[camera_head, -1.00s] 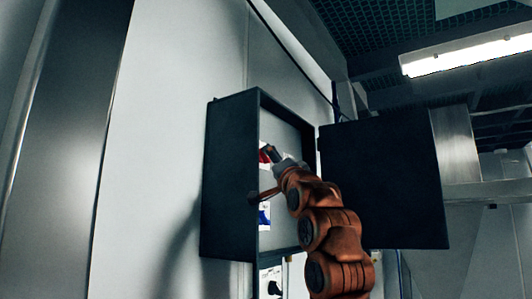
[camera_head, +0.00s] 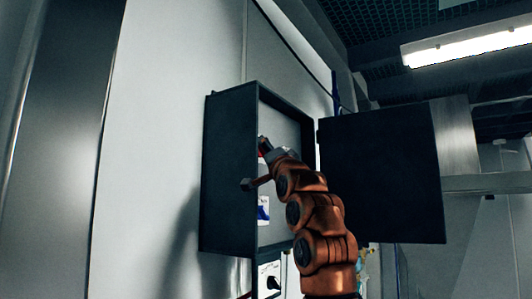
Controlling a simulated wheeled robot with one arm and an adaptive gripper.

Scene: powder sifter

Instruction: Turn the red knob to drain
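An open dark wall box (camera_head: 228,172) hangs on the white wall, with its door (camera_head: 382,180) swung out to the right. Inside it, a small piece of red (camera_head: 261,155), likely the red knob, shows beside my gripper and is mostly hidden by it. My gripper (camera_head: 264,145), at the end of my orange arm, reaches into the box opening at the red part. The fingers are small and partly hidden, so I cannot tell whether they are open, shut or touching the red part.
A white and blue label (camera_head: 263,209) is inside the box, below my gripper. A white panel with a black part (camera_head: 271,284) sits under the box. The open door stands close to the right of my arm. A lit ceiling lamp (camera_head: 467,46) is at the upper right.

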